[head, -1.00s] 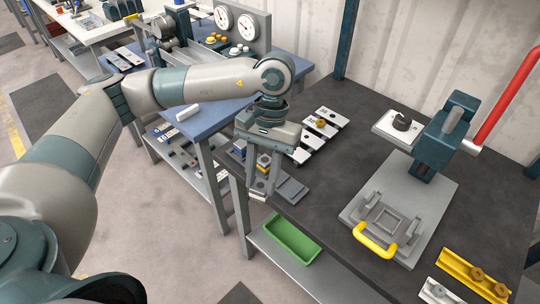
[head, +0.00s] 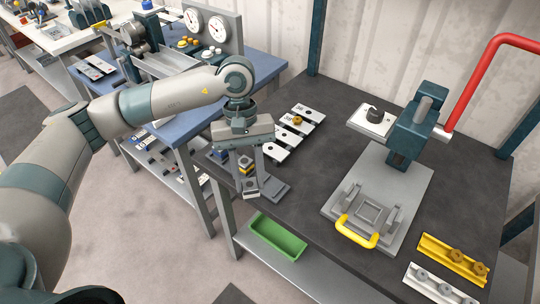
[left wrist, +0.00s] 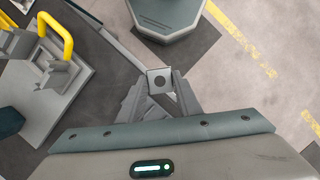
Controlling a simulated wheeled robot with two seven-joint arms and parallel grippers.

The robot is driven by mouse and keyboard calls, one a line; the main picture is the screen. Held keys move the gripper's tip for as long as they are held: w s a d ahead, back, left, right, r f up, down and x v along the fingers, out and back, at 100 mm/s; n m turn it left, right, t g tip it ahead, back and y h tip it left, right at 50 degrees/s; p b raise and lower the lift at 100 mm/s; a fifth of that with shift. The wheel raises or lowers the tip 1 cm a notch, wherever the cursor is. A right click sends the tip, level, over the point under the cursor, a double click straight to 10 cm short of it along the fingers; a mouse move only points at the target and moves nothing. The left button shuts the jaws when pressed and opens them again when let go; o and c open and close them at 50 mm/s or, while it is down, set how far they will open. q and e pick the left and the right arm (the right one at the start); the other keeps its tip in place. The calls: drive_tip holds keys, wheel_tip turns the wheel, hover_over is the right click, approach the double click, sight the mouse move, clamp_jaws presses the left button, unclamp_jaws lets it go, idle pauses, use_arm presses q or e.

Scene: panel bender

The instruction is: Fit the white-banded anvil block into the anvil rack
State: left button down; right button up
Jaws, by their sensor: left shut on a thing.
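My left gripper (head: 252,185) points down over the near left edge of the dark bench. Just behind the fingers are a yellow-banded block (head: 245,163) and a blue block (head: 218,155). A grey slab (head: 274,191), possibly part of the anvil rack, lies right beside the fingers. Whether the held block touches it I cannot tell. My right gripper is not in view.
The press plate with a yellow handle (head: 357,232) stands to the right, with a red lever (head: 490,75). White strips (head: 296,128) lie behind the gripper. Yellow (head: 452,259) and white (head: 437,286) rails lie at the right. A green tray (head: 277,237) sits below the bench top.

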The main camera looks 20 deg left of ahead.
use_arm(q)
drive_tip(key=w+d+n+t+p, duration=0.1)
drive_tip(key=w+n+t+p, duration=0.1)
drive_tip(key=n, duration=1.1)
drive_tip(key=w+d+f+n+t+p, duration=0.1)
drive_tip(key=w+n+t, duration=0.3)
drive_tip(key=n, duration=0.8)
drive_tip(key=shift+w+d+f+n+y+p, duration=0.3)
drive_tip(key=shift+w+n+p, duration=0.1)
drive_tip(key=shift+w, duration=0.85)
drive_tip(key=shift+a+f, duration=0.1)
drive_tip(key=shift+f, duration=0.05)
drive_tip(key=shift+f+b, duration=1.05)
drive_tip(key=shift+f, duration=1.05)
drive_tip(key=shift+f+b, duration=0.95)
